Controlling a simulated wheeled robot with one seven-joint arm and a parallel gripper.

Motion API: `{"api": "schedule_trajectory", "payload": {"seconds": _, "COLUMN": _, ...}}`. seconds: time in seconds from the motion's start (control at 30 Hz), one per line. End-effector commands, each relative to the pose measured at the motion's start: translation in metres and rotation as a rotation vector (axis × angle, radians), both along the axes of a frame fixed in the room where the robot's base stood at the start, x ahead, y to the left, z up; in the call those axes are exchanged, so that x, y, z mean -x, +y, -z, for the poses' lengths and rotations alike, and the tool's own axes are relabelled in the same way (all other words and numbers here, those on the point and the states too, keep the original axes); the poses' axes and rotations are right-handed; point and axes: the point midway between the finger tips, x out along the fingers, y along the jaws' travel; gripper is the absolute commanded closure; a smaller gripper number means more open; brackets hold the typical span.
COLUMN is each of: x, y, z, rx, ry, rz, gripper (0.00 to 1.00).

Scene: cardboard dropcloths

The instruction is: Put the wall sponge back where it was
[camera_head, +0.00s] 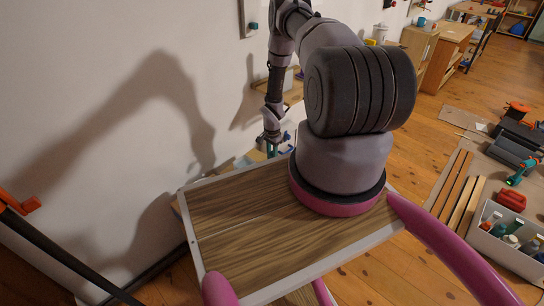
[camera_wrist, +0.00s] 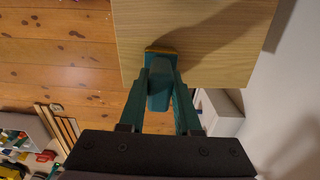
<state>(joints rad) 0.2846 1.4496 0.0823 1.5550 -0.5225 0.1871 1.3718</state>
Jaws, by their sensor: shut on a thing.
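In the wrist view, my gripper (camera_wrist: 160,62) is shut on the wall sponge (camera_wrist: 160,92), a dark teal block with a thin yellow-orange edge at the fingertips. The two teal fingers lie along its sides. A light wooden top (camera_wrist: 200,35) lies beyond the fingertips; I cannot tell whether the sponge touches it. In the head view my gripper (camera_head: 272,146) is small, low beside the white wall behind my arm, and the sponge cannot be made out there.
The white wall (camera_head: 90,80) runs close along the left. A grey crate of bottles (camera_head: 515,255), wooden strips (camera_head: 455,190) and tools lie on the floor at right. Wooden cabinets (camera_head: 418,48) stand along the wall farther back. Open plank floor (camera_head: 425,125) lies between.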

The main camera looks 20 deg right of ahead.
Motion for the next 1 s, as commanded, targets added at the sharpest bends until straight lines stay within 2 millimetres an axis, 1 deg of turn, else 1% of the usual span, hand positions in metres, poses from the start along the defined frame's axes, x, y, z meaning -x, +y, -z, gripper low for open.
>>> {"api": "schedule_trajectory", "payload": {"seconds": 0.33, "x": -0.001, "y": 0.0, "z": 0.004, "rx": 0.001, "ry": -0.001, "rz": 0.0, "gripper": 1.0}}
{"api": "schedule_trajectory", "payload": {"seconds": 0.37, "x": -0.001, "y": 0.0, "z": 0.004, "rx": 0.001, "ry": -0.001, "rz": 0.0, "gripper": 0.65}}
{"api": "schedule_trajectory", "payload": {"seconds": 0.4, "x": -0.001, "y": 0.0, "z": 0.003, "rx": 0.001, "ry": -0.001, "rz": 0.0, "gripper": 0.49}}
{"api": "schedule_trajectory", "payload": {"seconds": 0.43, "x": -0.001, "y": 0.0, "z": 0.003, "rx": 0.001, "ry": -0.001, "rz": 0.0, "gripper": 0.38}}
{"api": "schedule_trajectory", "payload": {"seconds": 0.7, "x": -0.001, "y": 0.0, "z": 0.003, "rx": 0.001, "ry": -0.001, "rz": 0.0, "gripper": 0.38}}
{"api": "schedule_trajectory", "payload": {"seconds": 0.8, "x": -0.001, "y": 0.0, "z": 0.0, "rx": 0.001, "ry": -0.001, "rz": 0.0, "gripper": 0.38}}
{"api": "schedule_trajectory", "payload": {"seconds": 0.87, "x": -0.001, "y": 0.0, "z": -0.005, "rx": 0.001, "ry": -0.001, "rz": 0.0, "gripper": 0.38}}
{"api": "schedule_trajectory", "payload": {"seconds": 0.97, "x": -0.002, "y": -0.001, "z": -0.021, "rx": 0.001, "ry": -0.003, "rz": 0.0, "gripper": 0.38}}
{"api": "schedule_trajectory", "payload": {"seconds": 1.0, "x": -0.002, "y": -0.001, "z": -0.029, "rx": 0.002, "ry": -0.004, "rz": 0.0, "gripper": 0.38}}
